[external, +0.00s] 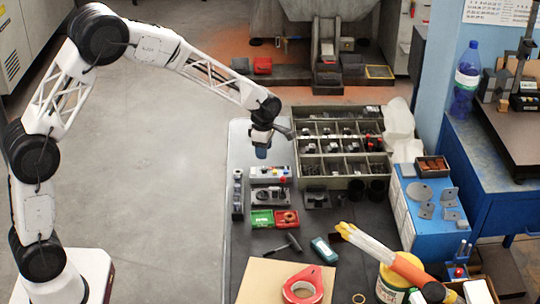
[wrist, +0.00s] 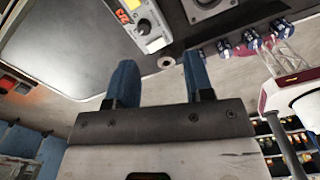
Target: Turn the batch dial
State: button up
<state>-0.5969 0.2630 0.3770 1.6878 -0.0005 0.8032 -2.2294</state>
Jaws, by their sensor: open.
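My gripper (external: 262,148) hangs above the back left part of the dark bench in the external view, over a small light grey control box (external: 268,174). In the wrist view my gripper (wrist: 160,82) has two blue fingertips spread well apart with nothing between them. A control box (wrist: 148,24) with red lit digits and a small round knob (wrist: 143,27) lies beyond the fingertips, apart from them. I cannot tell for sure that this knob is the batch dial. In the external view the knob is too small to make out.
A compartment tray (external: 340,183) of small parts stands right of my gripper. Green and red bins (external: 262,218), a black-handled tool (external: 290,243) and a red tape roll (external: 302,285) lie nearer the camera. A blue box (external: 432,225) stands at the right.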

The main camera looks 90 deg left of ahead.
jog(key=s+d+r+m, duration=0.2)
jog(key=d+r+m, duration=0.3)
jog(key=d, duration=0.3)
jog(key=s+d+r+m, duration=0.2)
jog(key=d+r+m, duration=0.3)
jog(key=d+r, duration=0.2)
jog(key=shift+s+d+m+t, duration=0.3)
jog(key=shift+s+d+m, duration=0.1)
jog(key=shift+d, duration=0.4)
jog(key=shift+w, duration=0.1)
jog(key=m, duration=1.9)
send_over(264, 168)
jog(key=shift+g, duration=0.4)
jog(key=shift+f, duration=7.35)
jog(key=shift+f, duration=3.9)
